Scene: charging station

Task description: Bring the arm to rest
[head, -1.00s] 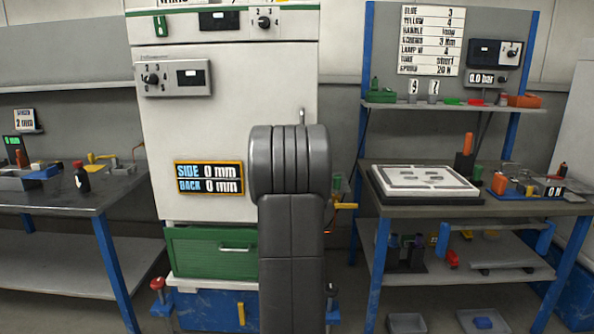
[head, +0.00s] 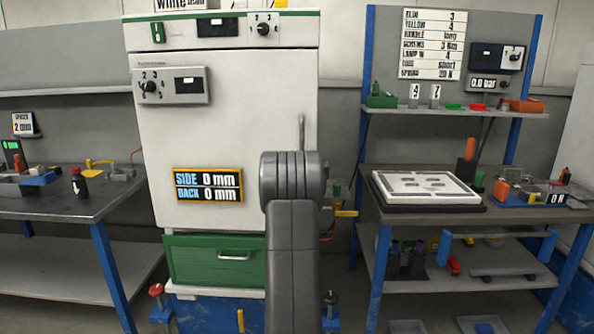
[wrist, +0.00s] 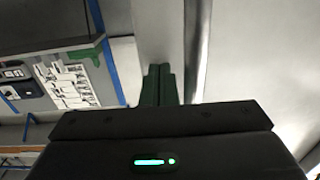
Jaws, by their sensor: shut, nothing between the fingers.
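My arm (head: 292,245) stands upright in the middle of the head view, in front of the white cabinet. Its grey rounded joint is at the top, and my gripper is hidden in this view. In the wrist view, my gripper (wrist: 162,70) shows two dark green fingers side by side, touching, with nothing between them. The black gripper body with a green light fills the bottom of that view. The fingers point toward pale surfaces and appear free of contact, though their distance is unclear.
The white cabinet (head: 225,130) with a green drawer (head: 213,262) stands behind my arm. A left bench (head: 60,207) holds small items. A right workbench (head: 400,212) carries a white framed board (head: 424,185); a shelf (head: 450,111) and a label board (head: 432,44) are above.

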